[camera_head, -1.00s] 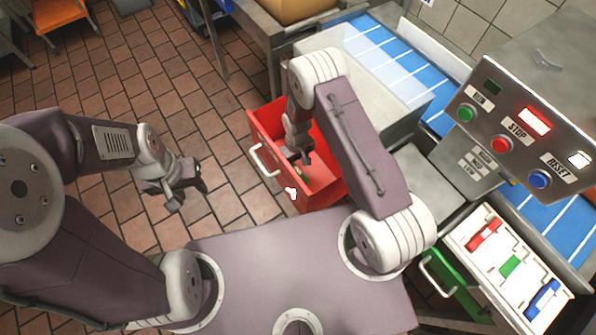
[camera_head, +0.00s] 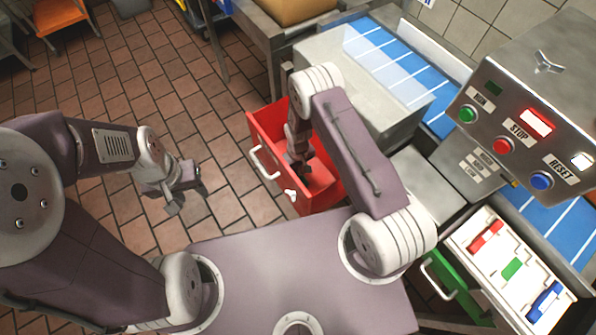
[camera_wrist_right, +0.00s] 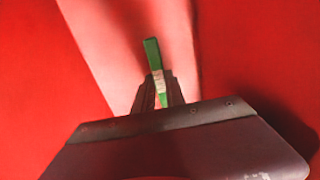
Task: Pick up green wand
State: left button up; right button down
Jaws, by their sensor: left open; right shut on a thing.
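The green wand (camera_wrist_right: 152,55) shows in the right wrist view, with a pale band near its middle. My right gripper (camera_wrist_right: 159,88) is shut on it, and part of the wand lies between the fingers. In the head view my right gripper (camera_head: 299,168) is down inside the open red drawer (camera_head: 262,122), and the wand cannot be made out there. My left gripper (camera_head: 182,197) is open and empty above the tiled floor, to the left of the red drawer.
An open green drawer (camera_head: 447,281) stands at the lower right. A blue belt (camera_head: 440,118) runs behind. The tiled floor at left is mostly clear.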

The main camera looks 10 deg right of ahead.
notch_tip(320, 180, up, 18)
jog(key=p, duration=0.2)
